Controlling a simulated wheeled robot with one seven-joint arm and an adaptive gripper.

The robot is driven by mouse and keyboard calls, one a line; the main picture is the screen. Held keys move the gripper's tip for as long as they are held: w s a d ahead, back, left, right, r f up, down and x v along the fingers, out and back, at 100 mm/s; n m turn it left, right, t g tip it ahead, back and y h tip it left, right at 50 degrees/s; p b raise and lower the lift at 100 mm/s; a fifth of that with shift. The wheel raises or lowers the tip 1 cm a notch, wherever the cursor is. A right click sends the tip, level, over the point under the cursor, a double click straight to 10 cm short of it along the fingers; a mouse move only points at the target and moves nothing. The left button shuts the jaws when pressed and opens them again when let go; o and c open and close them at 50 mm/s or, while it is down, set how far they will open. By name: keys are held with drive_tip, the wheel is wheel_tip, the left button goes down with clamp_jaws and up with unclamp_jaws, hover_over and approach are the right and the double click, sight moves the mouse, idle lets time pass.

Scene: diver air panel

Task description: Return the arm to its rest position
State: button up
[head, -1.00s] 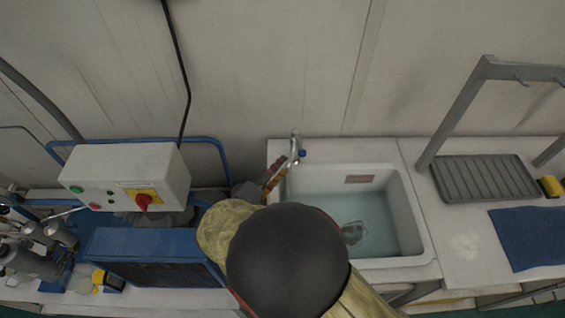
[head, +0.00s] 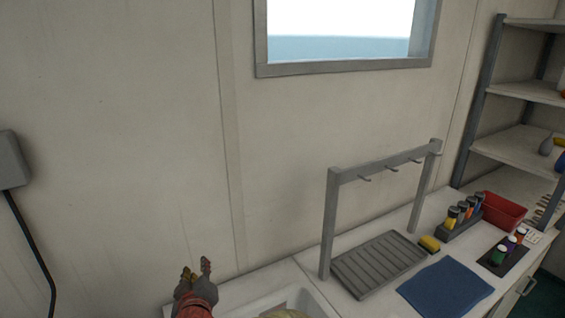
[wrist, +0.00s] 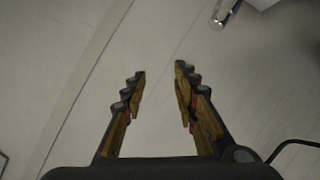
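My gripper (head: 197,271) shows at the bottom of the head view, above the sink's left end and in front of the wall. In the wrist view, its two fingers (wrist: 160,88) stand apart with only the pale wall behind the gap. It is open and empty. The rest of my arm is mostly below the picture's edge.
The sink (head: 318,303) is cut off at the bottom. A grey hook frame (head: 330,235) rises behind a ribbed drain tray (head: 378,265). A blue cloth (head: 447,287), yellow sponge (head: 429,244), red bin (head: 498,210) and shelf unit (head: 480,100) are to the right. The wall before my gripper is bare.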

drive_tip(key=s+d+r+m+g+y, duration=0.1)
drive_tip(key=s+d+r+m+g, duration=0.2)
drive_tip(key=d, duration=0.7)
drive_tip(key=s+d+r+m+g, duration=0.1)
drive_tip(key=s+d+r, duration=0.1)
drive_tip(key=d+r, duration=0.5)
drive_tip(key=s+d+f+m+g+h, duration=0.2)
drive_tip(key=s+d+f+m, duration=0.1)
drive_tip(key=s+d, duration=0.7)
drive_tip(key=s+d+f+m+g+h, duration=0.1)
drive_tip(key=s+d+f+m+h, duration=0.2)
drive_tip(key=s+d, duration=0.7)
drive_tip(key=d, duration=0.4)
drive_tip(key=shift+d+m+g, duration=0.25)
drive_tip(key=shift+m+g, duration=0.15)
